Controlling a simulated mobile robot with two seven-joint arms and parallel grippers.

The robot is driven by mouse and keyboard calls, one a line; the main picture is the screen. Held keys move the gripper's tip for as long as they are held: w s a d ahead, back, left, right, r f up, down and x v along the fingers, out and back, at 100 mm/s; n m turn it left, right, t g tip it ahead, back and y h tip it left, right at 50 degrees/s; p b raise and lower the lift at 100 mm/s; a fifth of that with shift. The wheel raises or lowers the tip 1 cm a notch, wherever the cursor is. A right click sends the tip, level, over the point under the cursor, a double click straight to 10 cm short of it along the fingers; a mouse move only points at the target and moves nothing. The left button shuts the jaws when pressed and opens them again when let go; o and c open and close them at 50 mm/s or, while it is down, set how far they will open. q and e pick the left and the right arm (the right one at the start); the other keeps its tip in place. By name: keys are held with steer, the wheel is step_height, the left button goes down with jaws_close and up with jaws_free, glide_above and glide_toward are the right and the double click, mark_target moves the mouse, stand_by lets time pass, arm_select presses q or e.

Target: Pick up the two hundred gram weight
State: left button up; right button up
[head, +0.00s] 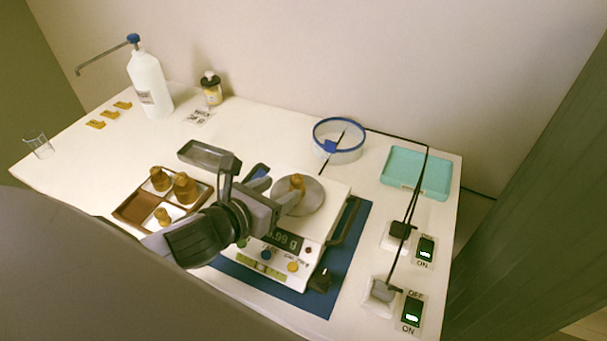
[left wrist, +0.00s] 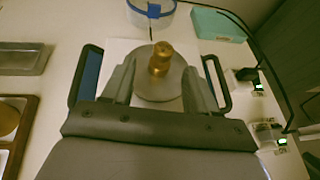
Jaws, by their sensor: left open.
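A brass weight (head: 297,184) stands upright on the round metal pan (head: 312,199) of a white balance. The balance display (head: 284,239) is partly covered by my arm, and only its last digits, about "99 g", show. My left gripper (head: 278,188) is open at the pan, coming from the left. In the left wrist view the weight (left wrist: 160,60) stands between and just beyond the two open fingers, with gaps on both sides. Other brass weights (head: 185,188) sit in a wooden tray (head: 131,214) left of the balance. My right gripper is not in view.
The balance stands on a blue mat (head: 343,270) with dark handles beside it. Behind are a metal tray (head: 205,152), a blue-rimmed clear ring (head: 339,140) and a teal tray (head: 416,172). Switches (head: 411,312) and cables lie at right. A pump bottle (head: 148,85) stands at back left.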

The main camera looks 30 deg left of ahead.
mark_target(293, 184)
arm_select(q)
steer(key=shift+x, duration=3.45)
steer(key=shift+d, duration=0.15)
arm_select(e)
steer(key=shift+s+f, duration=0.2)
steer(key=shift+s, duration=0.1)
arm_select(q)
steer(key=shift+c, duration=0.3)
steer(key=shift+r, duration=0.1)
jaws_close()
step_height(293, 184, up, 20)
steer(key=p, duration=0.3)
steer(key=shift+p, duration=0.35)
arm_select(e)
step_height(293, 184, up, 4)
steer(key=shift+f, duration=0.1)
